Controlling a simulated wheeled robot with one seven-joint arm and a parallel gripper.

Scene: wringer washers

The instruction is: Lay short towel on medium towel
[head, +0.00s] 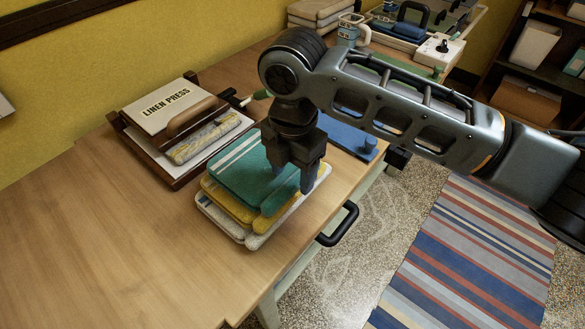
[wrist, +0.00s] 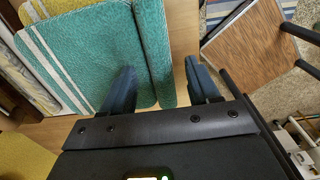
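A stack of folded towels lies near the front edge of the wooden table. A teal towel (head: 240,170) with white stripes is on top, and it also shows in the wrist view (wrist: 85,60). A yellow towel (head: 232,207) lies under it, and a pale towel (head: 222,223) is at the bottom. My gripper (head: 292,182) points down at the right side of the stack. In the wrist view its fingers (wrist: 160,82) stand apart, one over the teal towel and one beyond its right edge, with that folded edge between them. I see no grip on it.
A linen press (head: 160,115) with a speckled folded towel (head: 205,138) stands behind the stack. A blue board (head: 345,138) with a knob lies to the right. A black handle (head: 340,225) juts from the front edge. The table's left part is clear.

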